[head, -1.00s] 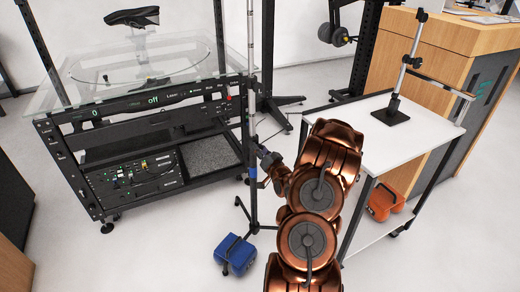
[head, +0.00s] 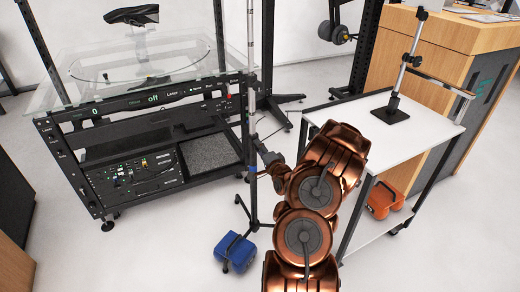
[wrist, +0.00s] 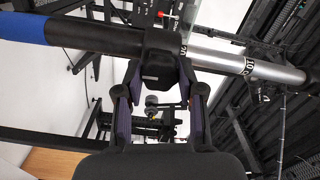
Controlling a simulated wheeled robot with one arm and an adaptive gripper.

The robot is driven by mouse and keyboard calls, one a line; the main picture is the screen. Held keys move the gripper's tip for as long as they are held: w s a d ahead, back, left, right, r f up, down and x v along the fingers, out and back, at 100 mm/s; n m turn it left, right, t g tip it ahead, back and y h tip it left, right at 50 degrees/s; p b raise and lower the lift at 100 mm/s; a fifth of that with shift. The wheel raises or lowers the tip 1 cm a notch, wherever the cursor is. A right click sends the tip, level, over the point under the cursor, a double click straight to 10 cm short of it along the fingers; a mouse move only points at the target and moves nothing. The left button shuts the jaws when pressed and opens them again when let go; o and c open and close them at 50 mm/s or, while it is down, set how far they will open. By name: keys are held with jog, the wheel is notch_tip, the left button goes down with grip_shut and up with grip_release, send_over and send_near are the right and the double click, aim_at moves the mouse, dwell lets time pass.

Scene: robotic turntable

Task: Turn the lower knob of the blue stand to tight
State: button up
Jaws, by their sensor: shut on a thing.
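The blue stand is a thin upright pole (head: 251,122) on tripod legs in the head view, just right of the glass-topped rig. In the wrist view its pole (wrist: 221,60) crosses the top, with a blue sleeve (wrist: 22,29) at the left. A black collar (wrist: 98,37) with the lower knob (wrist: 158,69) sits on the pole, between my fingertips. My gripper (wrist: 160,82) is shut on this knob, one finger at each side. In the head view my gripper (head: 268,157) is at the pole, small and dark, and the knob cannot be made out there.
The turntable rig (head: 150,105) with glass top stands left. A white table (head: 350,118) with a small post stands right, close to my arm.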

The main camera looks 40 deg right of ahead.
jog(key=shift+m, duration=0.3)
jog(key=o, duration=1.2)
jog(key=shift+c, duration=0.2)
jog(key=shift+s, duration=0.1)
jog(key=v, duration=1.1)
jog(key=shift+s+a, duration=0.15)
jog(key=shift+s, duration=0.2)
